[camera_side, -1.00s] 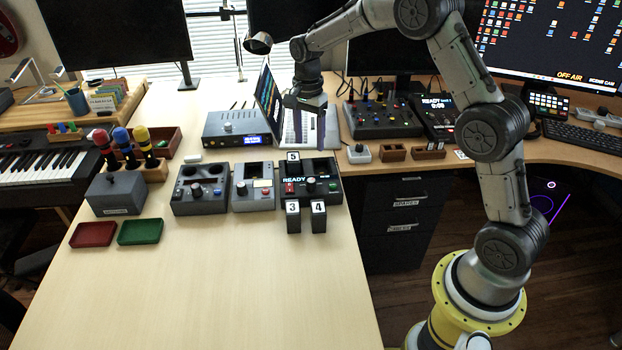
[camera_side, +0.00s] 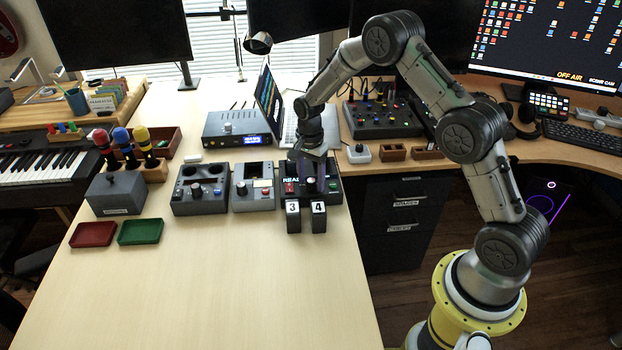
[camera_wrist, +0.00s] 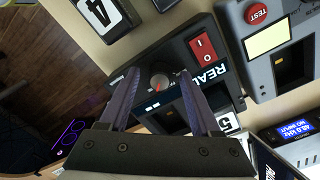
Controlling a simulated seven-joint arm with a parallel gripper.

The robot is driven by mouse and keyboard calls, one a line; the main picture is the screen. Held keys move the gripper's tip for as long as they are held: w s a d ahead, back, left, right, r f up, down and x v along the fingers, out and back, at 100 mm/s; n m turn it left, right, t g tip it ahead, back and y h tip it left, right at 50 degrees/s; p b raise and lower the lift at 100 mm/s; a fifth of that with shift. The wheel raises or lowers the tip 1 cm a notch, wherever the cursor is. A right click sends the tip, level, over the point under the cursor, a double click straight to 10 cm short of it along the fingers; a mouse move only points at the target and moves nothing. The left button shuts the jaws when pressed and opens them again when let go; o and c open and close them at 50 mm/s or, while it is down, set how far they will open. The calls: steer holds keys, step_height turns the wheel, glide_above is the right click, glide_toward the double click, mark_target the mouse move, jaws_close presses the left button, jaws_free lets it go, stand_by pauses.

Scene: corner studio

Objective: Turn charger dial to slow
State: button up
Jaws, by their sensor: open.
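The charger (camera_side: 337,196) is a dark box with a lit READY display and a red rocker switch (camera_wrist: 202,47). In the wrist view its body (camera_wrist: 228,88) lies tilted across the middle. Its round dial (camera_wrist: 160,82) is grey with a small red mark; the setting labels around it are too small to read. My gripper (camera_wrist: 160,75) is open, with one finger on each side of the dial. I cannot tell whether the fingers touch it. In the side view my gripper (camera_side: 310,187) is low over the charger and hides the dial.
A grey device (camera_side: 253,196) with a red TEST button is close on the left. The laptop (camera_side: 270,103) stands behind. The front table is clear.

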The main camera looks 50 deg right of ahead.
jaws_close()
stand_by(0.3)
steer(key=shift+n, duration=0.4)
steer(key=n, duration=0.4)
steer(key=shift+n, duration=0.3)
steer(key=n, duration=0.4)
steer(key=shift+n, duration=0.3)
steer(key=n, duration=0.5)
steer(key=shift+n, duration=2.4)
